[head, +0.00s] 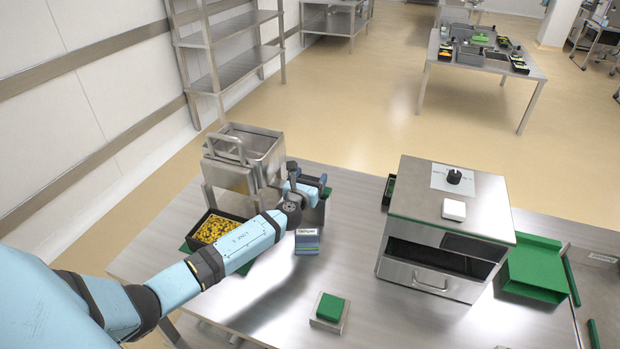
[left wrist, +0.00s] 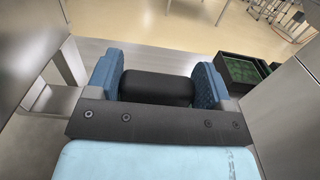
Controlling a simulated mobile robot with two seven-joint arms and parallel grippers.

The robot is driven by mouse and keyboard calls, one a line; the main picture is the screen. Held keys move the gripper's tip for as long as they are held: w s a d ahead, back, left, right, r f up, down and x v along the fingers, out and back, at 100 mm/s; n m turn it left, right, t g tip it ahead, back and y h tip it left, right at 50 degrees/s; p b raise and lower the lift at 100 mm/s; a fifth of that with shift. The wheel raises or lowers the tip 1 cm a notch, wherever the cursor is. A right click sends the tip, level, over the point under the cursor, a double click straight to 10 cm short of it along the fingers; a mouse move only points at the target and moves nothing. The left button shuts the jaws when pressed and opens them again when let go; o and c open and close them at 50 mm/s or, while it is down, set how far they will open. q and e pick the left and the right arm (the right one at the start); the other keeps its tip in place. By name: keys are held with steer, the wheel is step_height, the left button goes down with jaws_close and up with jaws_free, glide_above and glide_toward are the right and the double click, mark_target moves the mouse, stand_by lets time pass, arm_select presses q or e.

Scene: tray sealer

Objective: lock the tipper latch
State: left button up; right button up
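The tipper (head: 263,148) is a steel hopper with a looped handle, at the back left of the steel table in the head view. My left gripper (head: 316,189) is at its right side. In the left wrist view, its two blue fingers stand against the two ends of a thick black grip (left wrist: 157,88), which looks like the latch handle. The latch's mounting and its angle are hidden behind the gripper and arm. My right gripper is not in view.
A black tray of yellow pieces (head: 213,228) stands left of my arm. A blue-grey box (head: 307,241) and a green block on a steel holder (head: 330,308) lie in front. The steel sealer (head: 445,215) stands right. Open tabletop lies between.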

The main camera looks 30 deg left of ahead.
arm_select(q)
steer(key=a, duration=0.2)
steer(key=s+a, duration=0.1)
steer(key=a, duration=0.1)
steer(key=shift+a+b, duration=0.1)
steer(key=shift+b, duration=0.25)
steer(key=shift+c, duration=0.2)
steer(key=o, duration=1.1)
steer(key=shift+a, duration=0.1)
steer(key=shift+o, duration=1)
steer(key=shift+s+a, duration=0.1)
steer(key=shift+s+d, duration=0.25)
steer(key=shift+s, duration=0.2)
steer(key=v, duration=1.2)
steer(key=shift+s, duration=0.45)
